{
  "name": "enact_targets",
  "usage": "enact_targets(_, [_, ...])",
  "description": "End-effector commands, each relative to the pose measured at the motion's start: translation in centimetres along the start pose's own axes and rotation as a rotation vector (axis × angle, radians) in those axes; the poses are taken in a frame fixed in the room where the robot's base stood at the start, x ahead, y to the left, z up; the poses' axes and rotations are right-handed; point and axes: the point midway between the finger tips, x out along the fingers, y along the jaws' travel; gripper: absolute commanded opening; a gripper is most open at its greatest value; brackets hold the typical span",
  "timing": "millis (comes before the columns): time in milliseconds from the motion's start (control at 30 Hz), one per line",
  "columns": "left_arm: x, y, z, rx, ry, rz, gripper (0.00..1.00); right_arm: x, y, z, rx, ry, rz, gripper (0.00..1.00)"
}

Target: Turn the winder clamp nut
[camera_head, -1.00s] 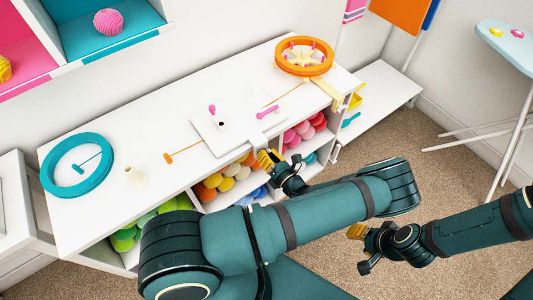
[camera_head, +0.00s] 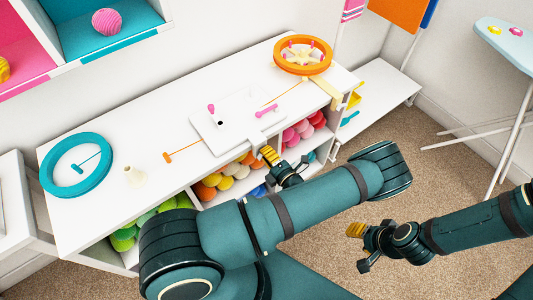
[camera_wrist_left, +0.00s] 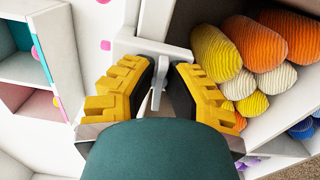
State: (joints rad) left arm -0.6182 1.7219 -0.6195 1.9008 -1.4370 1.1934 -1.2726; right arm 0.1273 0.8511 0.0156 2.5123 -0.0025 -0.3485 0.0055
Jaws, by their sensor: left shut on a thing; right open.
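The winder (camera_head: 235,122) is a flat white board with pink pegs and a pink handle on the white shelf top. Its white clamp (camera_wrist_left: 140,46) hangs at the shelf's front edge. The clamp nut (camera_wrist_left: 157,84) is a thin white piece between the yellow fingers of my left gripper (camera_wrist_left: 162,80). That gripper is shut on it, just below the edge; in the head view the left gripper (camera_head: 268,156) mostly hides the nut. My right gripper (camera_head: 356,232) is open and empty, above the carpet in front of the shelf.
Colored yarn balls (camera_head: 228,178) fill the shelf cubbies beside the left gripper; yellow and orange ones (camera_wrist_left: 215,52) lie close in the wrist view. The carpet (camera_head: 440,180) is open.

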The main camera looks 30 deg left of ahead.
Motion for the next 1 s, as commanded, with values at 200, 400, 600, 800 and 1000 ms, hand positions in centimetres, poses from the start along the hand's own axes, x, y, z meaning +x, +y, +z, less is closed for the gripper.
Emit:
enact_targets(200, [0.13,0.09,0.02,0.074,0.001,0.004,0.00,0.03,0.01,-0.02,0.000,0.000,0.000,0.47])
enact_targets(400, [0.12,0.09,0.02,0.102,0.000,0.005,0.00,0.04,0.01,-0.02,0.000,0.001,0.000,0.47])
enact_targets(600, [0.12,0.09,0.02,0.105,0.000,0.005,0.00,0.04,0.01,-0.02,0.000,0.001,0.000,0.47])
enact_targets(800, [0.12,0.10,0.02,0.105,0.000,0.005,0.24,0.03,0.01,-0.02,0.000,0.000,0.000,0.47])
enact_targets(1000, [0.07,0.03,0.01,0.104,0.000,0.003,0.41,0.04,0.01,-0.02,0.000,0.000,0.000,0.47])
